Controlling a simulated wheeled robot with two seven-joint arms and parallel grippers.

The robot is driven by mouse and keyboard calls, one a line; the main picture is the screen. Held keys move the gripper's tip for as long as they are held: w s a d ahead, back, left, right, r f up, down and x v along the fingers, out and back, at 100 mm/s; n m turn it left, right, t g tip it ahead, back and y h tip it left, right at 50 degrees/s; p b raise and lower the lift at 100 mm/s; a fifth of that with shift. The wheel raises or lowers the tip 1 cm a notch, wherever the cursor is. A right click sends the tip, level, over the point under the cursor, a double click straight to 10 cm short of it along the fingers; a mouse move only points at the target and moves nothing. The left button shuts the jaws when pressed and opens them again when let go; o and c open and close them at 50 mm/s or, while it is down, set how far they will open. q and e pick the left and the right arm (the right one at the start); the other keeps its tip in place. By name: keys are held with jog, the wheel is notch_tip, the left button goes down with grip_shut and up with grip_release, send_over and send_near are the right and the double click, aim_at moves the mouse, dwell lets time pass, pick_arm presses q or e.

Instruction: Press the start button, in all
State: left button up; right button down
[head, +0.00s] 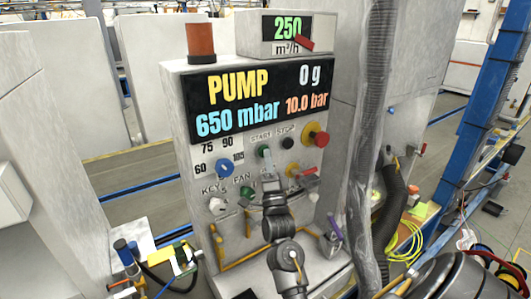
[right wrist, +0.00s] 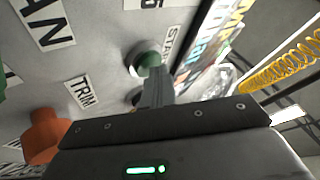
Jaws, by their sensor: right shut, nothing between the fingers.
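The green start button (head: 262,151) is on the front of the grey pump panel (head: 173,99), just below the START label (head: 261,138). My right gripper (head: 269,170) is shut and empty, pointing at the panel with its tips right at the button. In the right wrist view the closed fingers (right wrist: 155,88) reach up to the green button (right wrist: 149,60) and overlap its lower edge. I cannot tell whether they touch it or whether it is pushed in. My left gripper is not in view.
A black button (head: 288,143) and a red knob (head: 321,139) sit right of the start button. A blue knob (head: 224,167) and another green button (head: 247,192) are to its left. The display reads PUMP, 650 mbar, 10.0 bar. A thick grey hose (head: 378,90) hangs at the right.

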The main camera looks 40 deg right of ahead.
jog(key=shift+s, duration=0.15)
jog(key=shift+s+a, duration=0.1)
jog(key=shift+s, duration=0.6)
jog(key=shift+p, duration=0.35)
jog(key=s, duration=0.3)
jog(key=s+p, duration=0.1)
jog(key=s, duration=0.1)
jog(key=shift+a, duration=0.3)
jog(key=shift+w+f, duration=0.1)
